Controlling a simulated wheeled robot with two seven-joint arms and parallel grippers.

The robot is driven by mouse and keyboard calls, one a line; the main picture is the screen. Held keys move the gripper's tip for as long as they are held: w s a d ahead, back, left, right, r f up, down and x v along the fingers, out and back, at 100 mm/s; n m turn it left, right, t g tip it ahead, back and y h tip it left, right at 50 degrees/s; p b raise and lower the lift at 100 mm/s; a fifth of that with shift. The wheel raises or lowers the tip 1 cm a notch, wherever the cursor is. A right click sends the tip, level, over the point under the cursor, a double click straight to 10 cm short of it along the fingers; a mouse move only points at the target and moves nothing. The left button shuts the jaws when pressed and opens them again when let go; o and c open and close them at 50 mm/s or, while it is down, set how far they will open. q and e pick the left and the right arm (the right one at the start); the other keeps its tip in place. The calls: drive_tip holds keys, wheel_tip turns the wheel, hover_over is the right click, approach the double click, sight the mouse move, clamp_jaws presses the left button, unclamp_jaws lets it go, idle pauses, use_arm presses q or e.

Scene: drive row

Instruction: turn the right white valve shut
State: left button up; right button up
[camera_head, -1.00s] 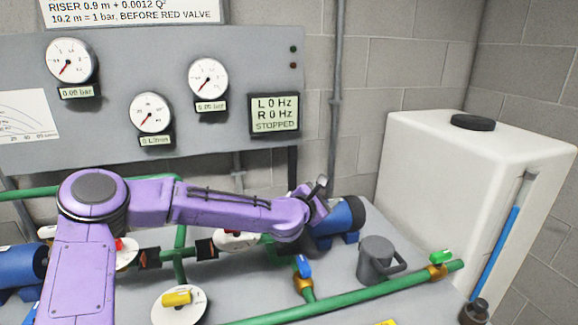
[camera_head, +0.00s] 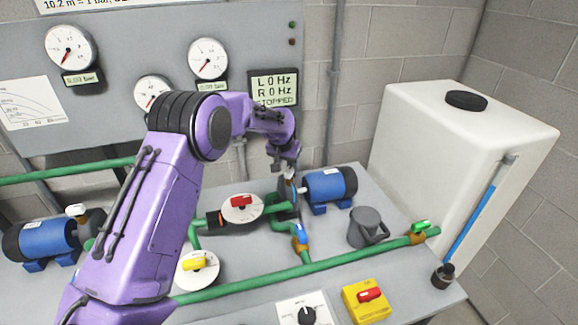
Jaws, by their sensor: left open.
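My left gripper (camera_head: 287,163) is open and points down just left of the right blue pump (camera_head: 328,186). A small pale part shows right beneath its fingers, where the right white valve seems to be. The gripper hides most of it, so I cannot tell its handle angle or whether the fingers touch it. Another white-handled valve (camera_head: 76,210) stands by the left blue pump (camera_head: 40,241). My right gripper is not in view.
A red-handled valve (camera_head: 241,203), a yellow-handled valve (camera_head: 194,263), a blue-handled valve (camera_head: 301,238) and a green-handled valve (camera_head: 420,227) sit on the green pipes. A grey jug (camera_head: 367,228) and a white tank (camera_head: 450,150) stand to the right. The display (camera_head: 273,88) reads STOPPED.

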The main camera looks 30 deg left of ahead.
sight(289, 170)
use_arm(q)
drive_tip(key=x, duration=0.3)
drive_tip(key=shift+f, duration=0.2)
drive_tip(key=shift+c, duration=0.3)
clamp_jaws()
